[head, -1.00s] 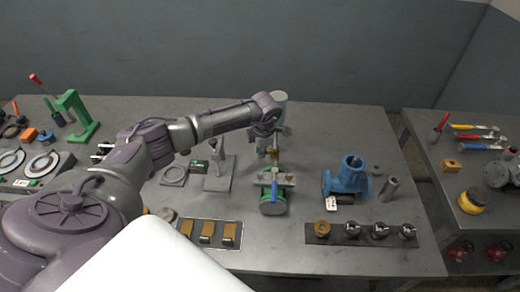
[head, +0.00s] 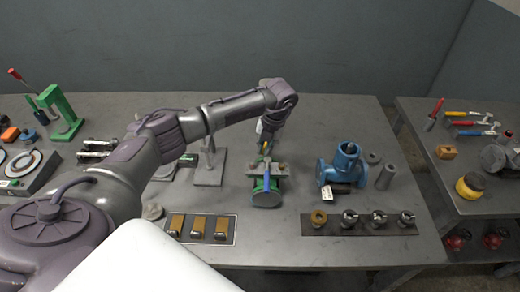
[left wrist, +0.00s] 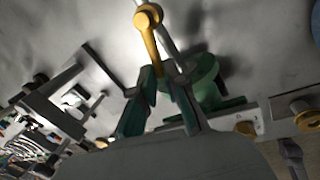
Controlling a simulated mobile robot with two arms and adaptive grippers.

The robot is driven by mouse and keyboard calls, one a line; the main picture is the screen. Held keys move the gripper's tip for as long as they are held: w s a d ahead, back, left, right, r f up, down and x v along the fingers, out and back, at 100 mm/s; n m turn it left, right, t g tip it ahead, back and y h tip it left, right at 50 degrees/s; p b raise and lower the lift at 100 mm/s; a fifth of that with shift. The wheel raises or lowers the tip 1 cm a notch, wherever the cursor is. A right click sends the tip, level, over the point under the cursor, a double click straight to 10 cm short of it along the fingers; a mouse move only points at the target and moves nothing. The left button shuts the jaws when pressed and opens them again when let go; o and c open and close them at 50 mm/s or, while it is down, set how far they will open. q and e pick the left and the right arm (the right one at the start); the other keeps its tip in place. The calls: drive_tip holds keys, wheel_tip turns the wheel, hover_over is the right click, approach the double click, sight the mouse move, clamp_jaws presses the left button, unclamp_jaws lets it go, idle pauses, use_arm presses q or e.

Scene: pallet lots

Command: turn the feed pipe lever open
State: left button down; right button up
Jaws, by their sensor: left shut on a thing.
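My left gripper (head: 266,150) is low over the valve's far side. In the left wrist view its two fingers (left wrist: 165,80) are shut around a yellow lever (left wrist: 150,38) with a round end. A green round body (left wrist: 206,80) is right behind the fingers. The fingers hide the lever's lower end, so I cannot tell how it joins the valve. My right gripper is not in view.
A blue pump body (head: 346,168) stands right of the valve. A grey stand (head: 209,168) is to its left. A tray with brass blocks (head: 198,228) and a dark strip with several round fittings (head: 360,222) lie in front.

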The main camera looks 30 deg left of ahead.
use_arm(q)
drive_tip(key=shift+w+d+n+g+b, duration=0.15)
drive_tip(key=shift+d+n+b, duration=0.2)
drive_tip(key=shift+n, duration=0.4)
drive_tip(key=shift+w+d+n+g+b, duration=0.2)
drive_tip(key=shift+d+n, duration=0.1)
drive_tip(key=shift+n, duration=0.45)
drive_tip(key=c, duration=1.2)
unclamp_jaws()
drive_tip(key=v, duration=1.2)
drive_tip(key=shift+s+a, duration=0.1)
